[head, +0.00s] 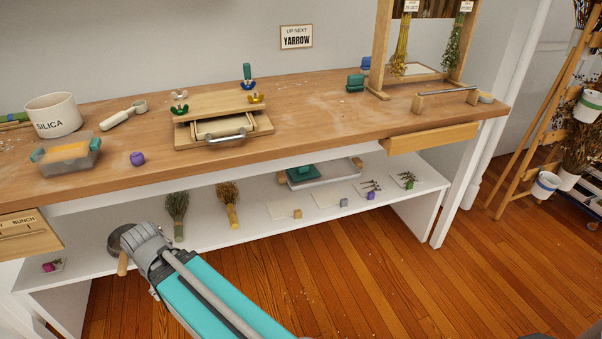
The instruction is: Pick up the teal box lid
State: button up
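A teal lid-like piece (302,171) with a raised middle sits on a shallow pale grey box or tray (325,180) with wooden end grips. It is on the white lower shelf (270,234), under the bench, right of the middle of the head view. I cannot tell whether it is the box lid or how firmly it sits. My arm rises from the bottom of the view, left of and nearer than this piece.
The wooden bench top (310,120) overhangs the shelf. Dried bunches (228,203) and small cards (290,209) lie on the shelf. A dark round pan (119,234) is beside my arm. A grey bin with teal grips (85,161) stands on the bench.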

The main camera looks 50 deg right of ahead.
aim_at(300, 173)
jog(key=z, duration=1.55)
jog(key=k, duration=0.55)
jog(key=z, duration=0.05)
jog(key=i, duration=0.5)
jog(key=u, duration=0.05)
